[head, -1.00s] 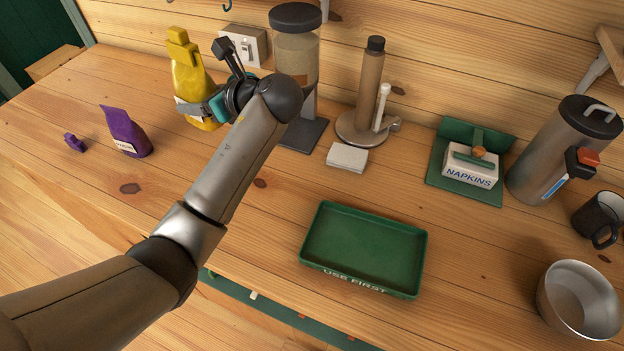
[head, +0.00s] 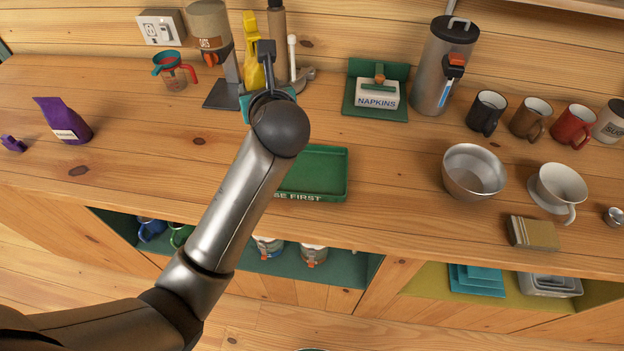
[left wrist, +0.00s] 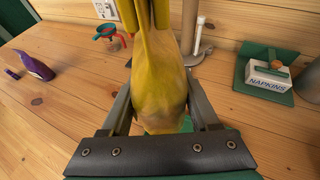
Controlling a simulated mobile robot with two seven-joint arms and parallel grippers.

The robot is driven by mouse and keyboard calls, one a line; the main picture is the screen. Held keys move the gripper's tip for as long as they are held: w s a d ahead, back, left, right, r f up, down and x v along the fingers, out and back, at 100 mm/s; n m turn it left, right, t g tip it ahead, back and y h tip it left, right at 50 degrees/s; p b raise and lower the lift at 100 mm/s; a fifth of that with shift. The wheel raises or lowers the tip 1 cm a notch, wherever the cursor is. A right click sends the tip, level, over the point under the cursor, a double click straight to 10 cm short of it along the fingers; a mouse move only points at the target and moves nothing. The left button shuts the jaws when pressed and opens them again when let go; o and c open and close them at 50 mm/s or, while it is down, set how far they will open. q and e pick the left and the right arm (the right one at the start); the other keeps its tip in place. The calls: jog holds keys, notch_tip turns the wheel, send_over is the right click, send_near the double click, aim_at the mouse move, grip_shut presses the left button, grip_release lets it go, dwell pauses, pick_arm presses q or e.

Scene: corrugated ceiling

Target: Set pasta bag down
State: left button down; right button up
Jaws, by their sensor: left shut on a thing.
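The yellow pasta bag (head: 252,68) is upright in my left gripper (head: 266,92), above the counter behind the green tray. In the left wrist view the bag (left wrist: 160,75) fills the space between the two fingers (left wrist: 163,112), which press on its sides. The green tray (head: 325,196), marked "USE FIRST", lies on the counter near the front edge. My left forearm covers the tray's left part. My right gripper is not in view.
A grain dispenser (head: 208,30) and a paper towel holder (head: 292,60) stand behind the gripper. A napkin box (head: 377,94) stands right of it. A purple bag (head: 62,120) is at far left. A steel bowl (head: 473,172) stands right of the tray, with bare counter between.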

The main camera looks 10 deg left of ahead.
pick_arm(q)
notch_tip(320, 180, down, 15)
jog(key=b, duration=0.4)
jog(key=shift+w, duration=0.15)
jog(key=shift+f+b, duration=1.2)
jog(key=shift+f, duration=1.25)
jog(key=shift+r, duration=0.1)
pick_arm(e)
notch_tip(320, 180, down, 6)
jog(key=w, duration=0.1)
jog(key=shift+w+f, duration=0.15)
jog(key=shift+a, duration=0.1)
pick_arm(q)
jog(key=shift+c, duration=0.6)
grip_release()
jog(key=shift+f, duration=0.2)
jog(key=shift+r, duration=0.2)
jog(key=p+v, duration=0.2)
jog(key=v, duration=1)
jog(key=shift+a+p, duration=0.1)
jog(key=shift+p, duration=0.25)
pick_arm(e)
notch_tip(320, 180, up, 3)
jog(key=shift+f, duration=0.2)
